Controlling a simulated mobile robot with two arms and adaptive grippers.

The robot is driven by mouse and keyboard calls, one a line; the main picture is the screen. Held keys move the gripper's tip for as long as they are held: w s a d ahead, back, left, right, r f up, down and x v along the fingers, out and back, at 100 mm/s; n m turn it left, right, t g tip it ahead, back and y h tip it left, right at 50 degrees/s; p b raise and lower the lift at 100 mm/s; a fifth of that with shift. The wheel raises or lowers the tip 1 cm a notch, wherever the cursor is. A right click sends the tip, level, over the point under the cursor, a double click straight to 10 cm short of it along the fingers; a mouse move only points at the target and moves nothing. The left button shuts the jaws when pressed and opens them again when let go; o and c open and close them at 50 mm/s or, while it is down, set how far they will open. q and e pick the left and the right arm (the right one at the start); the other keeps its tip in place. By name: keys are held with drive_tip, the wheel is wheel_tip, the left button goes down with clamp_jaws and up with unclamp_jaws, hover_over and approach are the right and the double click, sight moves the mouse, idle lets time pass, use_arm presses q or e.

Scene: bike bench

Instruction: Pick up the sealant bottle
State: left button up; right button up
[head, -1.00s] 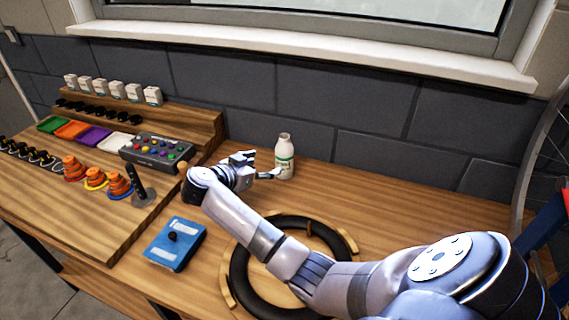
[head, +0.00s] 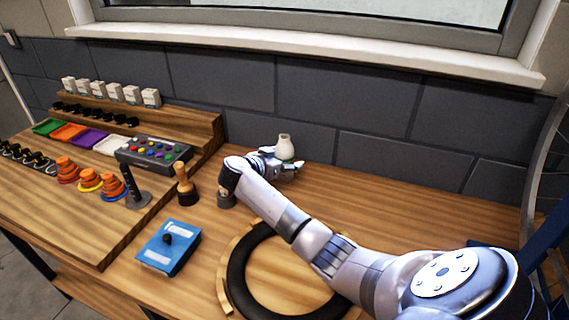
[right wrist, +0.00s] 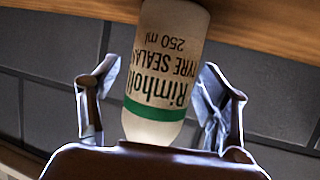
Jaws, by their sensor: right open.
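The sealant bottle (head: 285,147) is white with a green band and stands upright on the bench near the back wall. In the right wrist view the bottle (right wrist: 168,75) shows its tyre sealant label upside down. My right gripper (head: 284,166) is at the bottle, hiding its lower part in the head view. In the right wrist view the right gripper (right wrist: 160,90) is open, with one finger on each side of the bottle and gaps between fingers and bottle. My left gripper is not in view.
A black tyre ring (head: 238,287) lies on the bench under my right arm. A blue box (head: 168,247) and a wooden-handled tool (head: 185,186) are to the left. A grey button panel (head: 153,154) sits on the raised board. The bench right of the bottle is clear.

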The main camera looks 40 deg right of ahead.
drive_tip(key=shift+c, duration=0.6)
drive_tip(key=c, duration=1.2)
drive_tip(key=shift+r, duration=0.1)
drive_tip(key=shift+c, duration=0.5)
drive_tip(key=shift+r, duration=0.15)
